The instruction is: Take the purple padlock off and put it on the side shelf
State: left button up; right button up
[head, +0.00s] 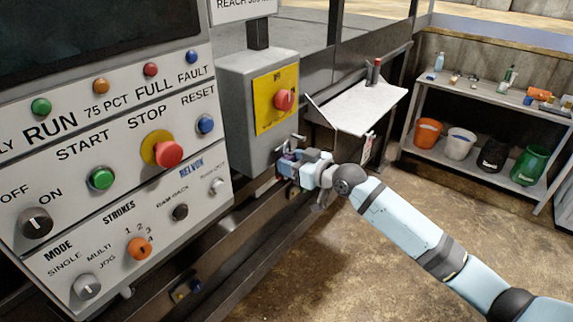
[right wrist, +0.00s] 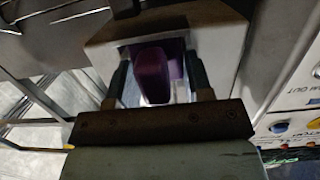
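The purple padlock (right wrist: 152,76) shows in the right wrist view, in front of a grey metal surface and between my right gripper's two fingers. Light gaps show beside it, so the fingers look open around it rather than closed on it. In the head view my right gripper (head: 287,166) is at the lower right edge of the grey switch box (head: 238,105), and only a small dark purple part of the padlock shows there. A white-topped side shelf (head: 362,106) stands just behind and right of the gripper. My left gripper is out of view.
A control panel (head: 118,190) with buttons and knobs fills the left. A red knob (head: 284,100) on a yellow plate is on the switch box. A rack (head: 487,92) with bottles above and buckets below stands at the right wall. The floor (head: 360,260) in front is clear.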

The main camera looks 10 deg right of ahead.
jog(key=shift+s+d+r, duration=0.15)
jog(key=shift+s, duration=0.2)
dwell(0.8)
jog(key=shift+s+p, duration=0.1)
jog(key=shift+p, duration=0.2)
jog(key=shift+v, duration=1.05)
jog(key=shift+f+p+v, duration=0.15)
jog(key=shift+p+v, duration=0.2)
jog(key=shift+v, duration=0.7)
jog(key=shift+f+p+v, duration=0.15)
jog(key=shift+p+v, duration=0.15)
jog(key=shift+v, duration=0.8)
jog(key=shift+d+f, duration=0.1)
jog(key=shift+f, duration=0.05)
jog(key=s+a+f+m+t+h, duration=0.1)
jog(key=s+a+f+m+h, duration=0.1)
jog(key=s+a, duration=0.35)
jog(key=s+d+f+m+t+h, duration=0.2)
jog(key=s+d+f+m+h, duration=0.3)
jog(key=s, duration=0.5)
jog(key=shift+s+d+h, duration=0.2)
jog(key=shift+d+h, duration=1.2)
jog(key=shift+d, duration=0.1)
